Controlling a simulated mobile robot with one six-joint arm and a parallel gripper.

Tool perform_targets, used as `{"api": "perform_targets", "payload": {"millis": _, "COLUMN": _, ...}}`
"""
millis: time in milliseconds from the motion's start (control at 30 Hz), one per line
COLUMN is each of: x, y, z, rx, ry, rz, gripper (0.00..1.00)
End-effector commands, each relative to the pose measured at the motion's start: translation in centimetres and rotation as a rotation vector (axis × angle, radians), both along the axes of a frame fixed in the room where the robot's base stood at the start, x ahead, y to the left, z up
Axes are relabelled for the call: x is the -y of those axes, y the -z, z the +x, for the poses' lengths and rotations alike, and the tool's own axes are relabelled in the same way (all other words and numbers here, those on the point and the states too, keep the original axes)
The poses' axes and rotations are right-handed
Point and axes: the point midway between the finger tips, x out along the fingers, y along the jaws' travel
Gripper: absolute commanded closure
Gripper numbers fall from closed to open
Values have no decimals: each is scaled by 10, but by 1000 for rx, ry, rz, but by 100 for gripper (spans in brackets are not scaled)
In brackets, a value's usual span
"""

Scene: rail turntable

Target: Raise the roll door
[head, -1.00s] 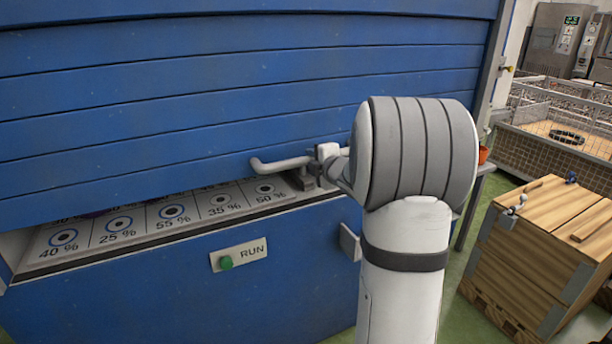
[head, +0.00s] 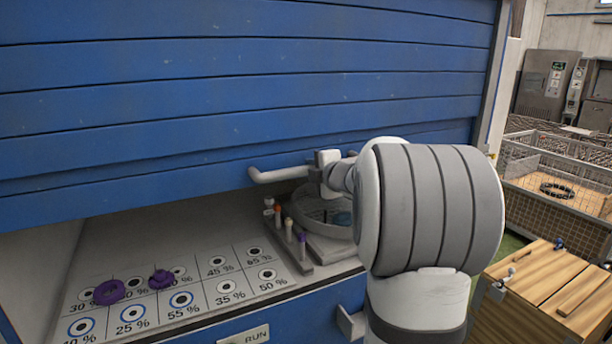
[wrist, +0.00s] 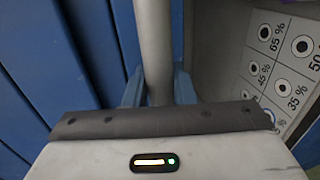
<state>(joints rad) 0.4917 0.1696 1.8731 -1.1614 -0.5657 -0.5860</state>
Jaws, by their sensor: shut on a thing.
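The blue slatted roll door (head: 200,100) is partly raised, and its lower edge hangs above an opening. A pale bar handle (head: 283,174) runs along the door's bottom slat. My gripper (head: 322,174) is shut on this handle. In the wrist view the handle (wrist: 153,45) passes between the fingers of my gripper (wrist: 158,88), with the blue door (wrist: 85,45) to the left. My arm hides the right part of the handle and the opening.
A rack with several coloured pegs (head: 290,235) stands beside a round dish (head: 325,205). A wooden crate (head: 540,300) and a wire cage (head: 560,180) stand at right.

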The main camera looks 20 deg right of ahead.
Motion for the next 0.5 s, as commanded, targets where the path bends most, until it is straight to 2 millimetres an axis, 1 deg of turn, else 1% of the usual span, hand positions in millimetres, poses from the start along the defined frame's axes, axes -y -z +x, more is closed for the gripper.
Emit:
{"api": "perform_targets", "payload": {"millis": 33, "x": 5, "y": -14, "z": -1, "rx": 1, "ry": 12, "rz": -2, "gripper": 100}}
{"api": "perform_targets", "payload": {"millis": 133, "x": 5, "y": -21, "z": -1, "rx": 1, "ry": 13, "rz": -2, "gripper": 100}}
{"api": "perform_targets", "payload": {"millis": 300, "x": 5, "y": -26, "z": -1, "rx": 0, "ry": 13, "rz": -2, "gripper": 100}}
{"api": "perform_targets", "payload": {"millis": 500, "x": 5, "y": -25, "z": -1, "rx": 0, "ry": 12, "rz": -1, "gripper": 100}}
